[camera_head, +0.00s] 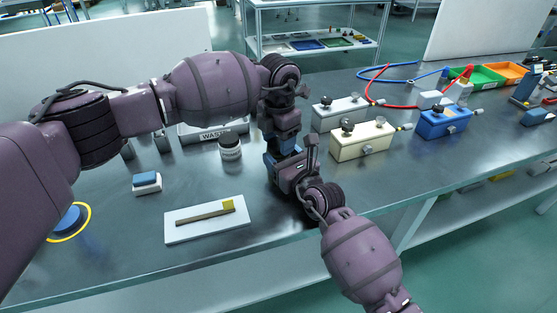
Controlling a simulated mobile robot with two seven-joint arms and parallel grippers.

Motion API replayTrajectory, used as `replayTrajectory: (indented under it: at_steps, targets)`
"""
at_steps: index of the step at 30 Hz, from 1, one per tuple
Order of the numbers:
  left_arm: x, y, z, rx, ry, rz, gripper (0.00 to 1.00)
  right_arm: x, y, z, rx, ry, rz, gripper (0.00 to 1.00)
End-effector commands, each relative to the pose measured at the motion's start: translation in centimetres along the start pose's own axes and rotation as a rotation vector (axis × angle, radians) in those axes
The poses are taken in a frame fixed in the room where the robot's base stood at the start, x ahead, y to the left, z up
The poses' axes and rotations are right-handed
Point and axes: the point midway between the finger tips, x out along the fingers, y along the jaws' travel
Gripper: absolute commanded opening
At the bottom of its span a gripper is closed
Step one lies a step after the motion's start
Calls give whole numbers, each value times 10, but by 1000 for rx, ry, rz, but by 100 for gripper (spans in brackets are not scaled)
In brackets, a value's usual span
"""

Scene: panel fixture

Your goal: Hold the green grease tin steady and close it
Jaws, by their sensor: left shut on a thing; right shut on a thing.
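My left gripper (284,143) comes down from above at the middle of the bench. My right gripper (277,161) reaches in from the lower right and sits just below it, so the two meet at one spot. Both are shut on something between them. I cannot make out the green grease tin or its lid; the grippers and wrists cover that spot. Whether the lid is seated cannot be seen.
A white board (187,224) with a brush-like tool lies in front. Cream (362,143) and blue (443,121) boxes stand right. The front bench between board and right arm is clear.

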Motion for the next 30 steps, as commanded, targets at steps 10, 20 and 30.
replayTrajectory:
  at_steps: [10, 20, 30]
  targets:
    - [0, 0, 0, 386, 0, -1, 27, 0, 0, 0, 0, 0, 0, 0]
    - [0, 0, 0, 383, 0, 0, 81, 0, 0, 0, 0, 1, 0, 0]
    - [-7, 0, 0, 382, -2, 1, 81, 0, 0, 0, 0, 1, 0, 0]
